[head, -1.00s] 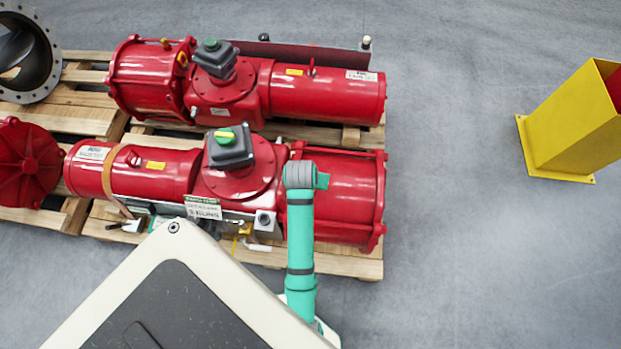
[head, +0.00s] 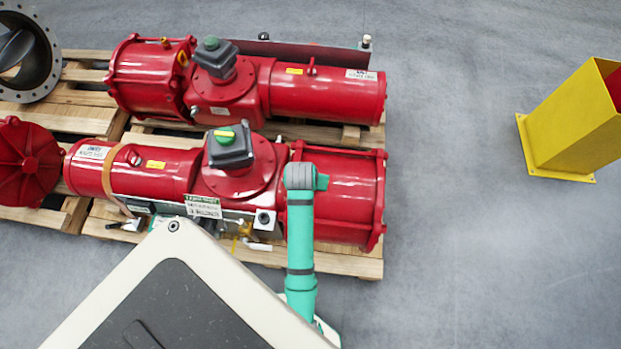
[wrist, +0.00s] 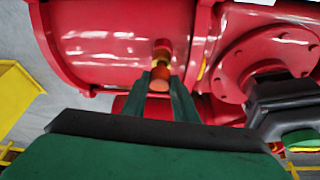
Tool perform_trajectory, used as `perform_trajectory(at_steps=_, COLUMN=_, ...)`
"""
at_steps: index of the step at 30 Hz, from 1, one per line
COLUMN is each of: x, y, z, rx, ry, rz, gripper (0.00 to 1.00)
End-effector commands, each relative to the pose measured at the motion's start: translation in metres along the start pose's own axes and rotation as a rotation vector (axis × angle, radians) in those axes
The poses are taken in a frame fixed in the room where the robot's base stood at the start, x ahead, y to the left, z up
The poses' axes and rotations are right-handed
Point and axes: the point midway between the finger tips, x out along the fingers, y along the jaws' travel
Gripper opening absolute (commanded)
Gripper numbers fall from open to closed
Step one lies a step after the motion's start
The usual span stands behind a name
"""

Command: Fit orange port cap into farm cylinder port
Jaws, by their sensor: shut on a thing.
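In the wrist view, my gripper (wrist: 160,85) is shut on the orange port cap (wrist: 159,76), which sits between its two dark green fingertips. Directly beyond the cap, and in line with it, is a brass-coloured port (wrist: 162,54) on a red cylinder (wrist: 110,45). The cap overlaps the port in this view. I cannot tell whether they touch or whether a small gap stays between them. In the head view, my gripper, the cap and this port do not show; my arm covers part of the nearer actuator's right cylinder (head: 345,190).
Two red actuators lie side by side on wooden pallets (head: 345,262). The nearer has a black switch box (head: 231,152) with a green knob; it also shows right of my gripper in the wrist view (wrist: 285,103). A yellow post (head: 570,120) stands right. The floor between is clear.

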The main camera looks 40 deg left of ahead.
Motion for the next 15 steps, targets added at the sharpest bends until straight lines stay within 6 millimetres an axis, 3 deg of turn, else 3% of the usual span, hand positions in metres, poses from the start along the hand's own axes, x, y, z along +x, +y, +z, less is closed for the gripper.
perform_trajectory(at_steps=15, x=0.0102, y=0.0000, z=0.0041, rx=0.000, ry=0.000, rz=0.000, gripper=0.04)
